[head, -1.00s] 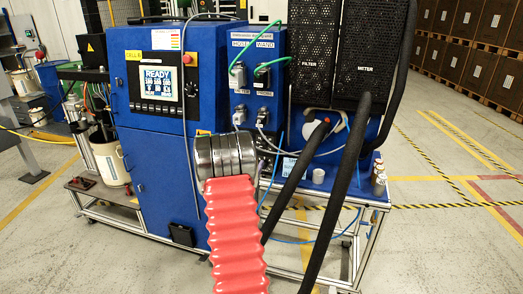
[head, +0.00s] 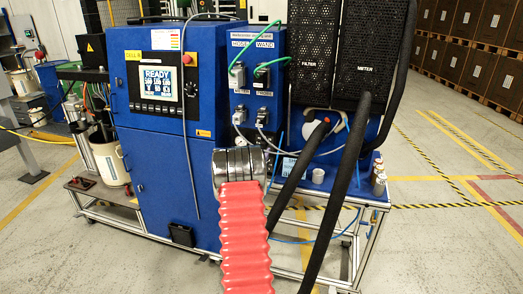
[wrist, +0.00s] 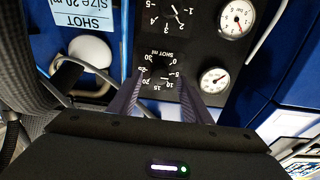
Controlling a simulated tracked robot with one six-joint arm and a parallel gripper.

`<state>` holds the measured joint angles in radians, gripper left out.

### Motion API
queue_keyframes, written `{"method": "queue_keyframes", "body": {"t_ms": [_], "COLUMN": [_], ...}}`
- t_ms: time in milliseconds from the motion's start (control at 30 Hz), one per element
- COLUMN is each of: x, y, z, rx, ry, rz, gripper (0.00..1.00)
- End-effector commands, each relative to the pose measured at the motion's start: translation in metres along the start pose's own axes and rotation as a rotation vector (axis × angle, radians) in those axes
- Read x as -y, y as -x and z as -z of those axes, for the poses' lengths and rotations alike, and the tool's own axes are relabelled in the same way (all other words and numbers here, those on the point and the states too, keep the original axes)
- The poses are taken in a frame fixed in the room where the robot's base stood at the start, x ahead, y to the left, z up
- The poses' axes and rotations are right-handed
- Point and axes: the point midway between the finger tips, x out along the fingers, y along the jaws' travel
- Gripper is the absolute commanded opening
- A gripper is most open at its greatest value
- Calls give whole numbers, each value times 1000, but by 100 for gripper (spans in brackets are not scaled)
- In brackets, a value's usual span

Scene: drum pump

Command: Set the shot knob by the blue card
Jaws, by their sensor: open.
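In the wrist view the shot knob (wrist: 160,68) is a dark round knob on a black panel, ringed by white numbers and labelled "SHOT ml", all upside down. Its pointer is too dark to read. The blue card (wrist: 82,14) is at the upper left; it is pale blue and seems to read "SHOT SIZE 20 ml". My gripper (wrist: 162,82) is open, with one finger at each side of the knob's lower dial; I cannot tell whether they touch it. In the head view the gripper is hidden beyond my red-sleeved arm.
Another dial (wrist: 175,14) is above the shot knob in the wrist view. Two white gauges, upper (wrist: 236,18) and lower (wrist: 214,80), are to the right. A white round part (wrist: 90,50) and grey hoses are at the left. Black hoses (head: 345,185) hang right of my arm.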

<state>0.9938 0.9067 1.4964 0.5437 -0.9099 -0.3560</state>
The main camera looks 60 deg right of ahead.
Motion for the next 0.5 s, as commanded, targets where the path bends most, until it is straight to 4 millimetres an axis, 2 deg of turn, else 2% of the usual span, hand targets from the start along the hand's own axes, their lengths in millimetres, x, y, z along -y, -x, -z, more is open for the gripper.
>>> {"method": "queue_keyframes", "body": {"t_ms": [200,500], "x": [0,0], "y": [-22,-30], "z": [-1,0], "rx": [1,1], "ry": [-1,0], "rz": [-1,0], "gripper": [45,45]}}
